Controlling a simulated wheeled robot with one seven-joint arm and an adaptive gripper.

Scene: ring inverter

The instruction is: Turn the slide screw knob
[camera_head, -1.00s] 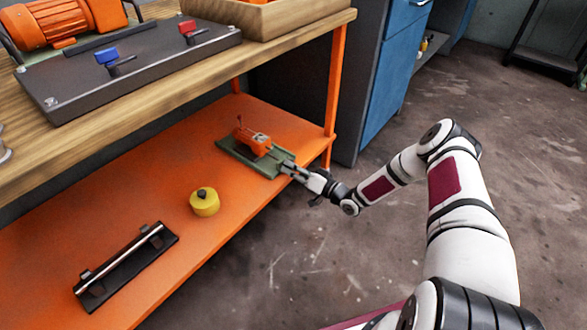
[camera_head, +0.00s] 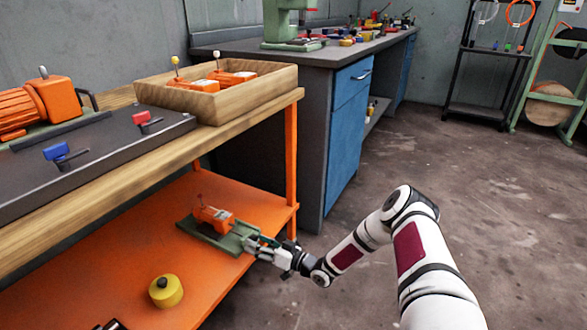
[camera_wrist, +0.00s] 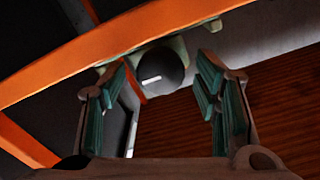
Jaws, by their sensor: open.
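The slide unit has an orange body (camera_head: 212,218) on a green base (camera_head: 192,230), and it lies on the lower orange shelf. My gripper (camera_head: 256,246) is at the near right end of the green base. In the wrist view a dark round knob (camera_wrist: 160,72) with a small white mark faces me. My gripper (camera_wrist: 160,88) is open there, with one ridged green finger pad on each side of the knob. Gaps show between the pads and the knob, so I see no grip on it. In the head view my fingers hide the knob.
A yellow round weight (camera_head: 166,292) stands on the orange shelf (camera_head: 215,290). An orange leg (camera_head: 291,160) rises just behind my gripper, and the wooden bench top (camera_head: 100,180) overhangs the shelf. Blue drawers (camera_head: 350,130) stand beyond. The floor at right is clear.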

